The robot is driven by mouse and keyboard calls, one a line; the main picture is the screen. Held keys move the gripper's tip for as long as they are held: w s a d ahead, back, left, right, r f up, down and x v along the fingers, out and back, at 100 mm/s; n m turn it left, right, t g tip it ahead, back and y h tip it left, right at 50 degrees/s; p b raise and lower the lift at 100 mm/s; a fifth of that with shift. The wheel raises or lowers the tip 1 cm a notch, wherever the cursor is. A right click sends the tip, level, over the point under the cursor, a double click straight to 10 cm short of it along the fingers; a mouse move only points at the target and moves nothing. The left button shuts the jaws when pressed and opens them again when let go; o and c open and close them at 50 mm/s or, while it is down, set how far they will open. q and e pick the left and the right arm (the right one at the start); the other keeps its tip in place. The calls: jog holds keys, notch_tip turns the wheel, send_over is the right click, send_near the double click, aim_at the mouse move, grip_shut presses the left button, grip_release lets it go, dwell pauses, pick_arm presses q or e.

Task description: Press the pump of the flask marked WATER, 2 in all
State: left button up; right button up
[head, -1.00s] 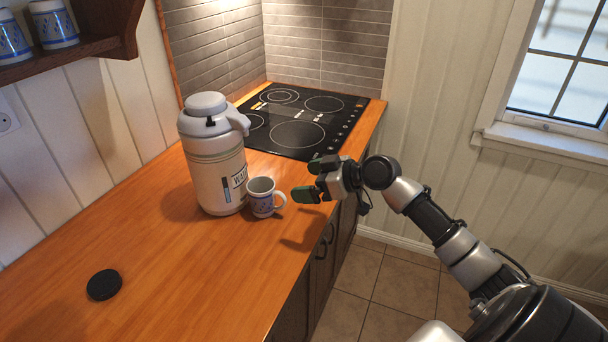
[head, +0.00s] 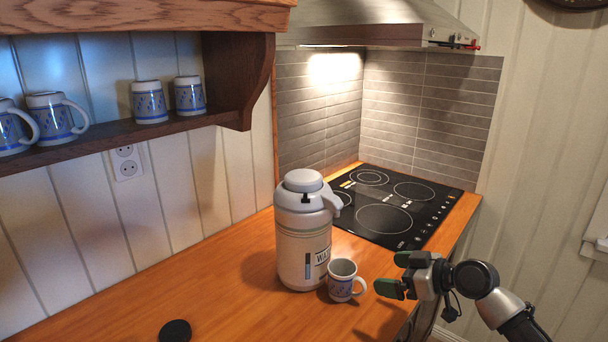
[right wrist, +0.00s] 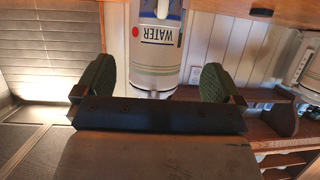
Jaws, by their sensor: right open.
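The white pump flask (head: 302,250) stands upright on the wooden counter. Its pump top (head: 303,181) is up, with the spout facing right. In the head view its label is partly turned away; in the right wrist view the flask (right wrist: 157,77) appears upside down and its label reads WATER. My right gripper (head: 393,274) is open and empty, to the right of the flask and lower than its top, touching nothing. In the right wrist view its two green fingertips (right wrist: 156,84) stand wide apart with the flask beyond them. My left gripper is not in view.
A black disc (head: 175,331) lies on the counter (head: 232,290). A hob (head: 400,205) is behind. A shelf (head: 170,130) with mugs is upper left; a range hood (head: 385,32) hangs above.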

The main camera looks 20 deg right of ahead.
grip_shut()
dwell(0.4)
dwell(1.1)
